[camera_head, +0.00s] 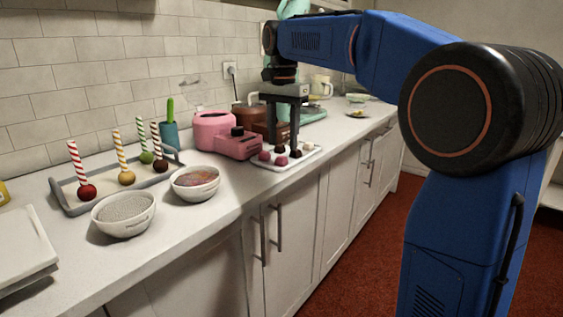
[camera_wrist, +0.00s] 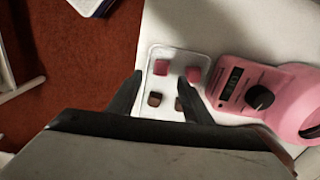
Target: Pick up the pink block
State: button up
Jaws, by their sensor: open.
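A white tray (camera_head: 268,165) on the counter holds several small pink and dark brown pieces; it also shows in the wrist view (camera_wrist: 201,58). In the wrist view a pink block (camera_wrist: 161,67) sits in the tray's upper left, and another pink piece (camera_wrist: 193,74) is to its right, beside the right finger. Dark brown pieces (camera_wrist: 155,98) lie nearer my gripper. In the head view the pink pieces (camera_head: 281,160) are small.
A pink kitchen scale or appliance (camera_head: 236,147) stands close left of the tray. White bowls (camera_head: 195,183) and a grey tray with striped cake-pop sticks (camera_head: 75,206) are further left. The counter's front edge runs close to the tray, with red floor (camera_wrist: 85,60) beyond.

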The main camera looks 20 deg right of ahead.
aim_at(282, 164)
jog(key=shift+a+f, duration=0.2)
jog(key=shift+f, duration=2.3)
